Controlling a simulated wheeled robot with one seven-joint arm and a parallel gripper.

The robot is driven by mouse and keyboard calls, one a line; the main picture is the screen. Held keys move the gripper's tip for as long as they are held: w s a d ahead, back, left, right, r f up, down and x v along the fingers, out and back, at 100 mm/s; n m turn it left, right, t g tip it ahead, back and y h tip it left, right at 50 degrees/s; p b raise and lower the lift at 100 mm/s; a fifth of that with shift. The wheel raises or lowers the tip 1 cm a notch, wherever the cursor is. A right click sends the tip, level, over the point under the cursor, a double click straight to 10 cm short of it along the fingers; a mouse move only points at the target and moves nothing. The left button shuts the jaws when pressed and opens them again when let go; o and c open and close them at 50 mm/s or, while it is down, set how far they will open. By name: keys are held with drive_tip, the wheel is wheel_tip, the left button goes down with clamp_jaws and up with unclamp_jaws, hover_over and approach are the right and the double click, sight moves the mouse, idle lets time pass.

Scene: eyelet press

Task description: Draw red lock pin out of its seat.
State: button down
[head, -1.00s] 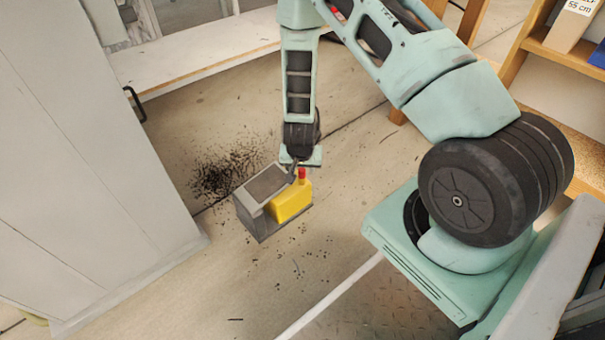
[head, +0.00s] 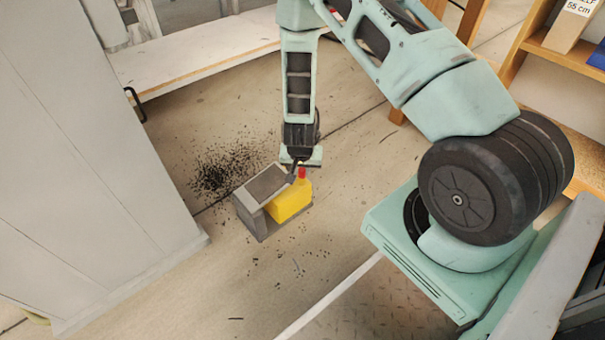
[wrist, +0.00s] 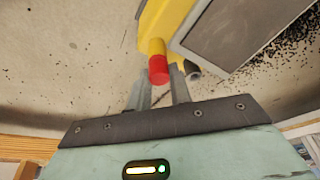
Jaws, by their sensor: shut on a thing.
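The eyelet press stands on the floor in the head view, with a yellow body (head: 290,201) beside a grey block (head: 262,187). The red lock pin (head: 302,173) shows at the top of the yellow body, just below my gripper (head: 300,166). In the wrist view the red pin (wrist: 158,70) lies at the fingertips of my gripper (wrist: 160,82), which is shut on it. A yellow round part (wrist: 156,47) adjoins the pin's far end. I cannot tell how deep the pin sits in its seat.
A grey cabinet (head: 80,160) stands to the left with a dark handle. A low white shelf (head: 200,52) is behind, and a wooden rack (head: 550,60) stands at the right. Dark specks (head: 225,170) litter the floor.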

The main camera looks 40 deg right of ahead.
sight(302, 169)
drive_tip(key=shift+r+p, duration=0.7)
drive_tip(key=shift+p, duration=0.1)
idle(0.4)
drive_tip(key=shift+r+p, duration=3)
drive_tip(key=shift+r, duration=0.1)
